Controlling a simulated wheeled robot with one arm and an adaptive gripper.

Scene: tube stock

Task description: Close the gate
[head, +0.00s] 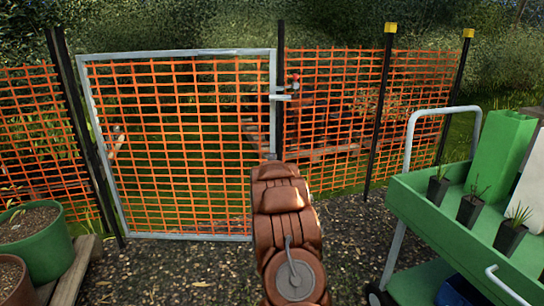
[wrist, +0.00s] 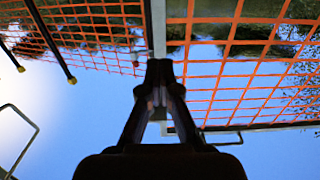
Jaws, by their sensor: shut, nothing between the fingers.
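The gate (head: 178,52) has a grey metal frame filled with orange mesh. In the head view it stands between two dark posts, close to the line of the fence. Its right upright is beside the dark latch post (head: 281,70); I cannot tell whether it is fully closed. A small latch with a red part (head: 292,88) sits at that post. My arm reaches toward the gate's right side and hides its lower right corner; the gripper is hidden there. In the wrist view my gripper (wrist: 158,68) is shut and empty, with the gate's grey upright (wrist: 158,30) beyond its tips.
Orange mesh fence (head: 420,90) on dark posts continues on both sides. A green cart (head: 440,225) with small pots stands at right. Gravel in front of the gate is clear.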

